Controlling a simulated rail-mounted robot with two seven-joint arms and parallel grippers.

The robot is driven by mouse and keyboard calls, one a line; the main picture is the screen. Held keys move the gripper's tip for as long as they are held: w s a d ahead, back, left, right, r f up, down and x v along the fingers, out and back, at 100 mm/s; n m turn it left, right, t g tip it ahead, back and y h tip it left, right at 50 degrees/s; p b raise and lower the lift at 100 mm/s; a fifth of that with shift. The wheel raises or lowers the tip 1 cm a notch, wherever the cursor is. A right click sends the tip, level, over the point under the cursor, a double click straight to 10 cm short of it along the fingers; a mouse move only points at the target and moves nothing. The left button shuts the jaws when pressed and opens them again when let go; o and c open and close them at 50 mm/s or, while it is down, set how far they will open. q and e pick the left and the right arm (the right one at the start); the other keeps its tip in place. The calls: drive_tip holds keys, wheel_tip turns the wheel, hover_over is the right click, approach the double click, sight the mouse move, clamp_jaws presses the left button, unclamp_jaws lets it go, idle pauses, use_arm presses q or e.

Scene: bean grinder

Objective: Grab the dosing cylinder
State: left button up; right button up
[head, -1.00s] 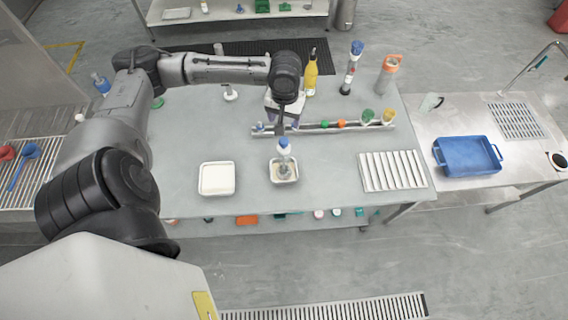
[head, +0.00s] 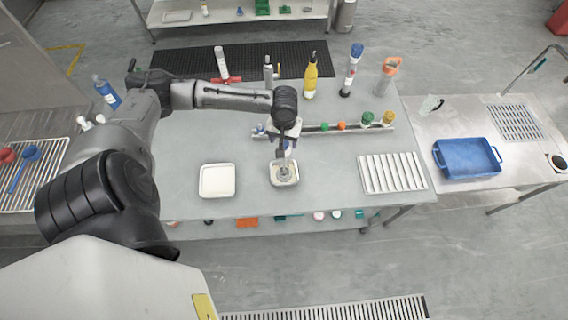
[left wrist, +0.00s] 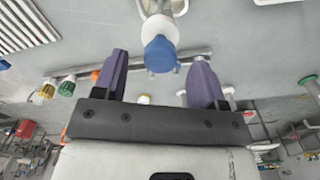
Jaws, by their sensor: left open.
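A small white cylinder with a blue cap, which I take for the dosing cylinder, stands upright in a square pale dish (head: 294,181) on the grey table. In the head view my gripper mostly covers it. In the left wrist view its blue cap (left wrist: 159,54) and white collar (left wrist: 158,28) show clearly. My left gripper (head: 286,143) is open just above the dish, pointing down. In the left wrist view its purple fingertips (left wrist: 160,66) are on either side of the cap, with visible gaps. I cannot tell whether the fingers reach the cap's height.
A white square tray (head: 217,181) lies left of the dish and a ribbed white rack (head: 392,172) right. Behind runs a rail (head: 312,130) with coloured caps. A yellow bottle (head: 310,78), a tall blue-topped tube (head: 352,70) and an orange-topped container (head: 387,78) stand behind it.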

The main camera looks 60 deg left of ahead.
sight(284, 145)
use_arm(q)
wheel_tip(284, 145, down, 4)
drive_tip(key=shift+s+d+r, duration=0.1)
drive_tip(key=shift+r, duration=0.2)
clamp_jaws()
idle(0.4)
